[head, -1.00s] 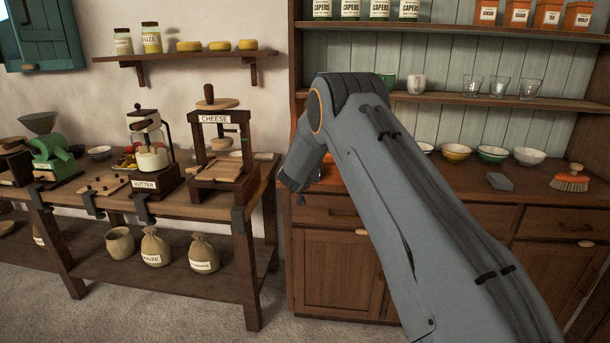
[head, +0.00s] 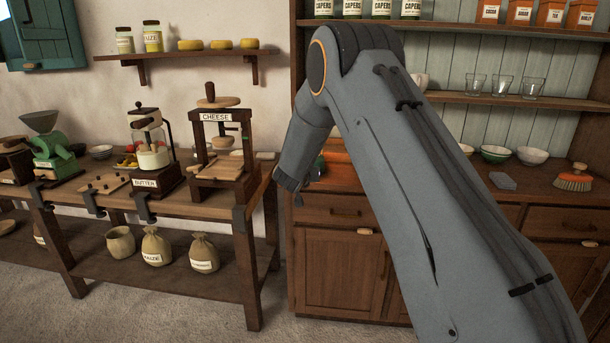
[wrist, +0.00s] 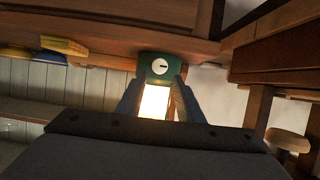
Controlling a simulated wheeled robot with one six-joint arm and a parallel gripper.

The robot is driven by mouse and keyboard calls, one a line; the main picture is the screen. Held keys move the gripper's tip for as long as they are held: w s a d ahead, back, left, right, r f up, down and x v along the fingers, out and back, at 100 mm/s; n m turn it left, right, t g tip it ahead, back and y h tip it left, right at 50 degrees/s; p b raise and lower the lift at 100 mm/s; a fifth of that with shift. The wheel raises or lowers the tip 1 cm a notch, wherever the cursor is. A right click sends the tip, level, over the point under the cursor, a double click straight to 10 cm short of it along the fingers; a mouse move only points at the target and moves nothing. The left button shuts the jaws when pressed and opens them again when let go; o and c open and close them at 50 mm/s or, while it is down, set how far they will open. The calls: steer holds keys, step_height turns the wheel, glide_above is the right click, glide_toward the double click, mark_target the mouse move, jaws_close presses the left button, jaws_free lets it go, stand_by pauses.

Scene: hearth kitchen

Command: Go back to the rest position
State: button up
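My gripper (head: 291,190) hangs from my raised grey arm in the head view, near the left end of the dresser. Its fingertips are too small to make out there. In the wrist view, which looks upside down, my two gripper fingers (wrist: 158,95) stand apart with a bright gap between them, so it looks open. A green thing with a white dial (wrist: 159,66) shows beyond the fingertips, by the dresser counter. I see no sign that it is gripped. A small green part also shows beside my gripper in the head view (head: 318,166).
The dresser (head: 338,270) has bowls (head: 495,154), a grey block (head: 503,180) and a brush (head: 573,178) on its counter. Glasses (head: 502,86) stand on its shelf. A workbench (head: 140,209) on the left bears a cheese press (head: 220,150) and a butter churn (head: 152,150). Floor (head: 215,325) shows in front.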

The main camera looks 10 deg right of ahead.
steer(key=shift+s+a+r, duration=0.1)
steer(key=shift+s+r, duration=0.05)
steer(key=shift+s, duration=0.2)
steer(key=s+d+f+n+g+y, duration=0.1)
steer(key=s+g, duration=0.5)
steer(key=s, duration=2.1)
steer(key=s+d+f+n+g+y, duration=0.1)
steer(key=s+g, duration=0.5)
steer(key=s, duration=2.1)
steer(key=shift+s+d+f+n+g+y, duration=0.25)
steer(key=shift+f+n+g+y, duration=0.35)
steer(key=shift+y, duration=0.5)
steer(key=shift+r+t, duration=0.1)
steer(key=shift+t, duration=0.2)
